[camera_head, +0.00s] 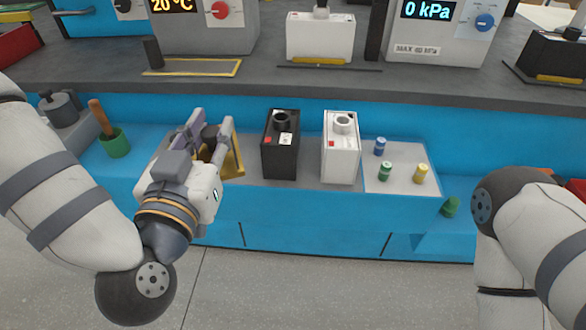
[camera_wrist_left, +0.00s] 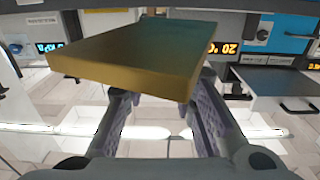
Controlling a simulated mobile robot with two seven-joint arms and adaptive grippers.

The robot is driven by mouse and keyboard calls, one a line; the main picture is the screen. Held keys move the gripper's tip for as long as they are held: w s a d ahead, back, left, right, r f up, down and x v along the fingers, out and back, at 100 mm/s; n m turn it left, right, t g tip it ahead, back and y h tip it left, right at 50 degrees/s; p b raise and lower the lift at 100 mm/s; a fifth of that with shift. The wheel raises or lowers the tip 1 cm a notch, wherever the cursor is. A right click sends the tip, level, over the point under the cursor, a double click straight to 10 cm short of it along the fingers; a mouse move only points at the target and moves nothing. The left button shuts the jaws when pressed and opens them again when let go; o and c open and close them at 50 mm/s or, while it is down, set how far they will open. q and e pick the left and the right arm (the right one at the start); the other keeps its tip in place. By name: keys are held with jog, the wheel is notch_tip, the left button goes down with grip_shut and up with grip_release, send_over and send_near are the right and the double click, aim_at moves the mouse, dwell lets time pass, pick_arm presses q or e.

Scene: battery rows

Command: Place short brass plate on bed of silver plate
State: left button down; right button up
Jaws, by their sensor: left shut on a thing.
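My left gripper (camera_head: 213,140) is over the left part of the blue lower shelf, left of the black box. It is shut on the short brass plate (camera_head: 236,158), which is tilted and partly hidden by the fingers. In the left wrist view the brass plate (camera_wrist_left: 135,62) spans the space above both fingers and hides their tips. On the upper bench, a flat bed with a gold outline (camera_head: 190,69) lies in front of the grey 20 °C unit (camera_head: 190,28). I cannot tell for sure whether this is the silver plate's bed. My right gripper is outside the views.
A black box (camera_head: 281,150) and a white box (camera_head: 341,155) stand on the lower shelf. A grey sheet (camera_head: 397,178) right of them carries small coloured cylinders. A green cup (camera_head: 116,145) stands left. A white unit (camera_head: 320,35) and a 0 kPa unit (camera_head: 440,35) stand above.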

pick_arm(q)
jog(key=shift+d, duration=0.5)
jog(key=w+f+b, duration=0.1)
jog(key=b, duration=0.1)
jog(key=w+a+f+b, duration=0.1)
jog(key=w, duration=0.1)
jog(key=shift+b, duration=0.35)
jog(key=w+a+f, duration=0.1)
jog(key=w+f, duration=0.1)
jog(key=w, duration=0.1)
jog(key=w+a+f+b, duration=0.1)
jog(key=w+f, duration=0.1)
jog(key=w, duration=0.1)
jog(key=w+f, duration=0.3)
jog(key=w, duration=0.1)
jog(key=shift+a, duration=0.4)
jog(key=shift+w+a+f+b, duration=0.1)
jog(key=shift+w+f+b, duration=0.15)
jog(key=shift+f+b, duration=0.35)
jog(key=shift+f, duration=1.2)
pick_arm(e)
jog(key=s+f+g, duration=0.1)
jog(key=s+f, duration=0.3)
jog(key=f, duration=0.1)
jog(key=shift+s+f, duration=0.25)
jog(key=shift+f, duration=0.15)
pick_arm(q)
jog(key=shift+f, duration=0.15)
jog(key=c, duration=1.3)
grip_release()
